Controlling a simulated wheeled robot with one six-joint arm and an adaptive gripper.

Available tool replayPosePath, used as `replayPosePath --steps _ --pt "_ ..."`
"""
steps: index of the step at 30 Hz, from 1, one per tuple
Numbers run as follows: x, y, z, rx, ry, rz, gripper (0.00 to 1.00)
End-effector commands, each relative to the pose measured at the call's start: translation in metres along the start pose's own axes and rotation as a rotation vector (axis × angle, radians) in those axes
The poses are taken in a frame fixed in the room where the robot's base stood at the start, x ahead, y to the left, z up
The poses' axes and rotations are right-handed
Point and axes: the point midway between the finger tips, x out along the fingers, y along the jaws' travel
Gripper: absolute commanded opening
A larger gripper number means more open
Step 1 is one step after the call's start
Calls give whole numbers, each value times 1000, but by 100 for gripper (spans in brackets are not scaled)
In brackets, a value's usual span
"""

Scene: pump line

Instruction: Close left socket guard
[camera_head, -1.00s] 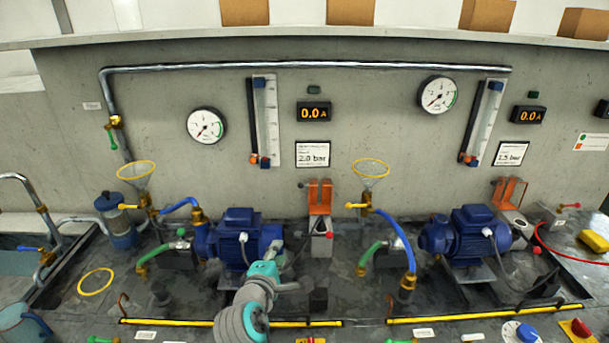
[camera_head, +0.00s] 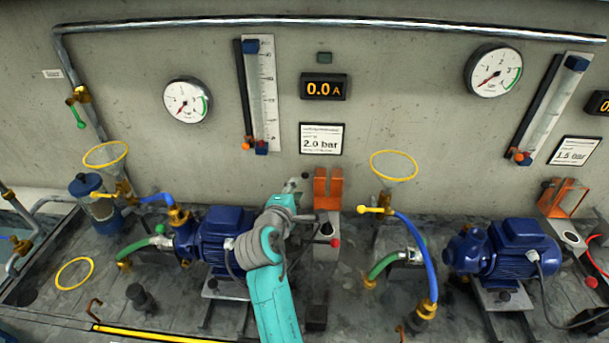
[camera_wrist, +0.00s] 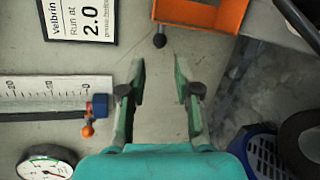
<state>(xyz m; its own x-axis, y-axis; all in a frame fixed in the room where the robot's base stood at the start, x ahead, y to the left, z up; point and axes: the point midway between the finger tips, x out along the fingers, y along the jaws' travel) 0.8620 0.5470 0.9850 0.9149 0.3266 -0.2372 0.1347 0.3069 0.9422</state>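The left socket guard (camera_head: 328,190) is an orange frame standing upright, raised at the back of its grey socket box (camera_head: 326,246). In the wrist view the guard (camera_wrist: 205,12) is at the top, partly cut off by the frame edge. A small black knob (camera_wrist: 160,41) sits at its edge; it appears as a dark dot in the head view. My gripper (camera_wrist: 160,68) is open and empty, its two fingers apart, with the knob just beyond the fingertips and between their lines. In the head view my gripper (camera_head: 292,187) is just left of the guard, apart from it.
The hose with yellow valve handle (camera_head: 372,209) stands right of the socket box. The wall behind carries a gauge (camera_head: 188,100), a level tube and the 2.0 bar sign (camera_head: 321,139).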

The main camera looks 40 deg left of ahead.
Motion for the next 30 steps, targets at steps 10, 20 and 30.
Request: replayPosePath --steps 10,20,30 --pt "61 0 1 -1 -1 -1 32" --pt "82 0 0 0 0 -1 32" --pt "82 0 0 0 0 0 10"
